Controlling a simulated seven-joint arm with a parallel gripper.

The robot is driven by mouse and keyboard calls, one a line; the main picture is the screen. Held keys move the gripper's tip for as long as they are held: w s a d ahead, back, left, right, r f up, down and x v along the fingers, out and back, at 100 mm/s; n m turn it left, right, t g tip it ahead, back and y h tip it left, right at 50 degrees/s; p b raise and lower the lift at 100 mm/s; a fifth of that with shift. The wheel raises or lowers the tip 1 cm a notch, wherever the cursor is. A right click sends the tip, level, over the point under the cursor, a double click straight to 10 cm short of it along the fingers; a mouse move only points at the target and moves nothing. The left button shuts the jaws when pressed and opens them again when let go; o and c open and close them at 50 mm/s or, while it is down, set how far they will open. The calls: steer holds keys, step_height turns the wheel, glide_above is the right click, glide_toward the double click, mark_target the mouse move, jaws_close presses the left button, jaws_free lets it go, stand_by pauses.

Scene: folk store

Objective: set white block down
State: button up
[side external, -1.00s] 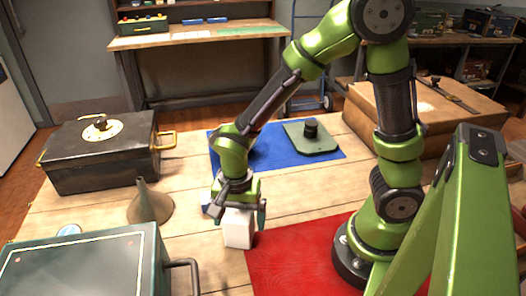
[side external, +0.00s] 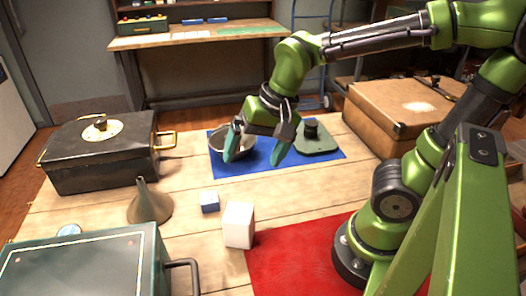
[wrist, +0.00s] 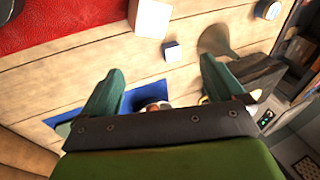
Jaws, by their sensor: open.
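The white block (side external: 239,225) stands upright on the wooden table, close to the left edge of the red mat (side external: 300,262). In the wrist view the white block (wrist: 150,17) is at the top, partly cut off by the frame. My gripper (side external: 258,155) is open and empty, raised behind the white block and over the blue mat (side external: 336,156). Its two green fingers are spread wide in the wrist view (wrist: 157,82), with nothing held between them.
A small blue-and-white block (side external: 209,202) lies just behind the white block. A funnel (side external: 150,205) stands to its left. A dark bowl (side external: 225,158), partly hidden by my gripper, and a green plate (side external: 318,146) are on the blue mat. Metal boxes (side external: 100,165) line the left.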

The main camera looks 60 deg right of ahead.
steer(key=d+r+n+t, duration=0.1)
steer(key=s+d+r+n+t, duration=0.1)
steer(key=n, duration=0.1)
steer(key=s+r+n+t, duration=0.1)
steer(key=shift+s+d+r+n+t, duration=0.1)
steer(key=shift+s+d+n+t, duration=0.2)
steer(key=shift+d, duration=0.1)
